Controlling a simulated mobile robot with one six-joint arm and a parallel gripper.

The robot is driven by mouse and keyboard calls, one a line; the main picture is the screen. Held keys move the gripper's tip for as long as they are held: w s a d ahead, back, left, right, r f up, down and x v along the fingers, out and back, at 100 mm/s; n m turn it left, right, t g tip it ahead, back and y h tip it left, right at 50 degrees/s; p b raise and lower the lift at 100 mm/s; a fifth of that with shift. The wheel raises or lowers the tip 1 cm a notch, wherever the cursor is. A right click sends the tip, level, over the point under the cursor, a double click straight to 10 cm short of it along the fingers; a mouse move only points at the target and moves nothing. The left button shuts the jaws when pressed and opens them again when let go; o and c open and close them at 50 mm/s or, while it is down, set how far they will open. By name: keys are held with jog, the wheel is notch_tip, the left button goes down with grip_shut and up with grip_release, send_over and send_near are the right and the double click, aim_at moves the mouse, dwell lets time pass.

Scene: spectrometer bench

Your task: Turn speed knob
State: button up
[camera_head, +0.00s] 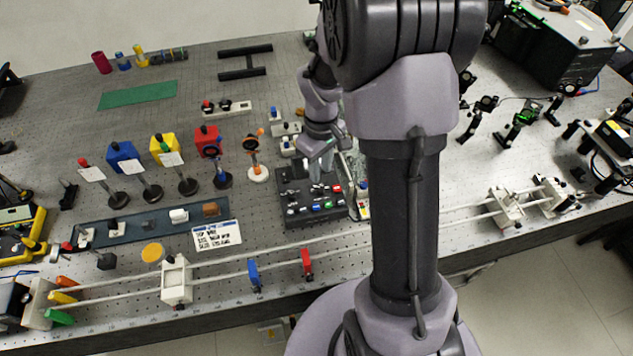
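A dark control box (291,184) lies on the bench near the middle of the picture. It carries small knobs and coloured buttons, among them red, green and blue ones along its front half. Which knob is the speed knob is too small to tell. My gripper (317,183) points down over the back part of the box. Its fingertips are close to the panel, but I cannot tell whether they touch it or are around a knob. My wrist hides part of the box's back edge, and the finger gap is too small to read.
Two long rails (220,269) with red and blue clamps run along the bench's front edge. A white card (217,235) and a dark blue tray (140,228) lie left of the box. Stands with cards and coloured cubes stand further left. My arm hides the bench right of the box.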

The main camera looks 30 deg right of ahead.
aim_at(320, 188)
notch_tip(320, 188, down, 7)
jog(key=shift+f+b, duration=0.1)
jog(key=shift+b, duration=0.6)
grip_shut()
